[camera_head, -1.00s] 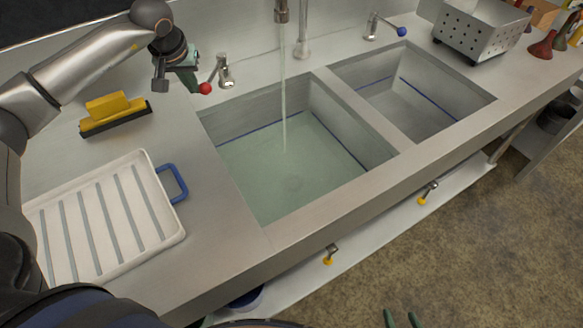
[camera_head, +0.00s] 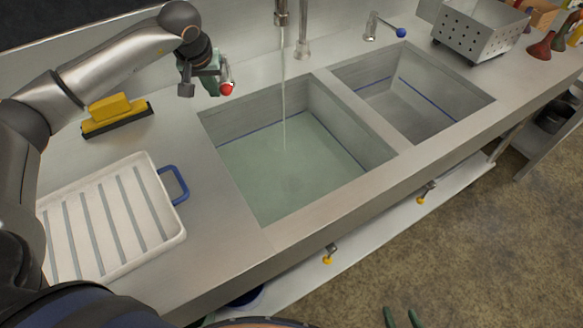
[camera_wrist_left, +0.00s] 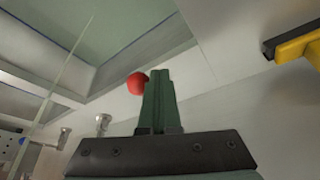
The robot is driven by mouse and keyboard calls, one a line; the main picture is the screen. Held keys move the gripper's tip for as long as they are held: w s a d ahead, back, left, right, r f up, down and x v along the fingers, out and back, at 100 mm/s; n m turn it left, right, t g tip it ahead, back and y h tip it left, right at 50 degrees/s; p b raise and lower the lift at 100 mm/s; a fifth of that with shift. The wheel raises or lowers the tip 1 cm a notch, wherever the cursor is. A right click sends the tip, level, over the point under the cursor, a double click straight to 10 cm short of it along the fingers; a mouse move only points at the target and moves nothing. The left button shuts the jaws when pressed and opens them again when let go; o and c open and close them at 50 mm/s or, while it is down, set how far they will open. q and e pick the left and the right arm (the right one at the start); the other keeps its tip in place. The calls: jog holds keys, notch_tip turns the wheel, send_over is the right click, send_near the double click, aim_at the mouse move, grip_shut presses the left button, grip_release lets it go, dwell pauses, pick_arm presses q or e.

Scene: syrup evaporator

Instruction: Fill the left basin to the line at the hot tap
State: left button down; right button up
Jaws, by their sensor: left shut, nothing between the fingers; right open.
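The left basin (camera_head: 350,120) holds greenish water (camera_head: 290,180), and its surface lies close to the blue line (camera_head: 262,128); I cannot tell whether it touches. A thin stream (camera_head: 284,120) still falls from the spout (camera_head: 281,14). The hot tap's red knob (camera_head: 227,89) points toward the front, beside my left gripper (camera_head: 212,88). In the left wrist view the red knob (camera_wrist_left: 137,83) sits against or very near the side of the shut, empty fingers (camera_wrist_left: 160,72). My right gripper (camera_head: 402,317) is open at the bottom edge, only its green fingertips showing.
The right basin (camera_head: 400,105) looks empty, with a blue-knobbed tap (camera_head: 400,32) behind it. A yellow squeegee (camera_head: 115,112) and a white ribbed tray (camera_head: 110,215) with a blue handle lie on the left counter. A perforated metal box (camera_head: 475,30) stands at the back right.

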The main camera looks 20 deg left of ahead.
aim_at(228, 87)
pick_arm(q)
jog(key=shift+d, duration=0.15)
jog(key=shift+w+d, duration=0.35)
jog(key=shift+d, duration=0.25)
jog(key=shift+w+d, duration=0.3)
jog(key=shift+d, duration=0.25)
jog(key=shift+w+d, duration=0.2)
jog(key=shift+d, duration=0.05)
notch_tip(228, 87, up, 9)
jog(key=s+a+p, duration=0.1)
jog(key=p, duration=0.6)
jog(key=shift+s+a, duration=0.15)
jog(key=shift+s, duration=0.15)
